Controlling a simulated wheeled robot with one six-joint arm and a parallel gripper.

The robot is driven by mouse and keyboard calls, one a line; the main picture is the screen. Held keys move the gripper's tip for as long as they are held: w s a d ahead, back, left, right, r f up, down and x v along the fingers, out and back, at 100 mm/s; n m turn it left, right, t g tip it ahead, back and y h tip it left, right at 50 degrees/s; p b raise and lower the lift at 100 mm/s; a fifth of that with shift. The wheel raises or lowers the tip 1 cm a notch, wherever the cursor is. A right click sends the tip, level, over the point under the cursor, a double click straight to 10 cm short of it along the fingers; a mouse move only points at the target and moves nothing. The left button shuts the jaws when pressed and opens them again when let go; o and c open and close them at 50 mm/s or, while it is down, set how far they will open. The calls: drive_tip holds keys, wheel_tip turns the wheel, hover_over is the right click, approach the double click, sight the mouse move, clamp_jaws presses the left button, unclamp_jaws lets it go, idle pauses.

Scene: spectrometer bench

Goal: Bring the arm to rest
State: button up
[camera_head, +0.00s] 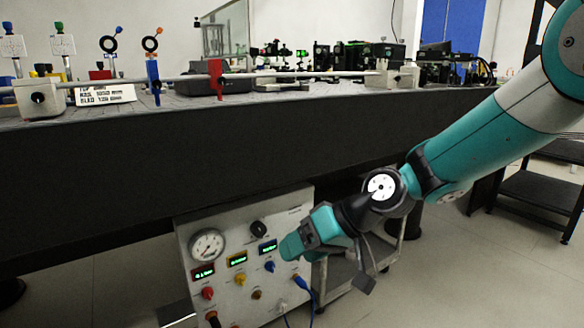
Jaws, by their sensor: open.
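My teal and white arm reaches in from the right in the head view, in front of the optical bench (150,160). My gripper (368,272) hangs at the arm's lower end, below the bench top and just right of the control box. It is small and dark, its jaws are open, and I see nothing between them. The teal wrist end overlaps the right part of the control box (225,222) in the picture; I cannot tell whether they touch.
The control box has a gauge (207,245), lit displays, coloured knobs and a blue cable (306,290). A rail (300,74) with red and blue holders and other optical parts stands on the bench. A dark shelf cart (535,188) stands at right. Some floor between is clear.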

drive_tip(key=s+d+r+g+h, duration=0.15)
drive_tip(key=s+d, duration=0.25)
drive_tip(key=s, duration=0.4)
drive_tip(key=s+d+r+h+p, duration=0.1)
drive_tip(key=s+d+r+h, duration=0.15)
drive_tip(key=s+d, duration=0.4)
drive_tip(key=s+d+r+h, duration=0.1)
drive_tip(key=s+d+r, duration=0.2)
drive_tip(key=s, duration=0.6)
wheel_tip(320, 180, up, 36)
drive_tip(key=p, duration=3.6)
drive_tip(key=shift+w+a, duration=0.3)
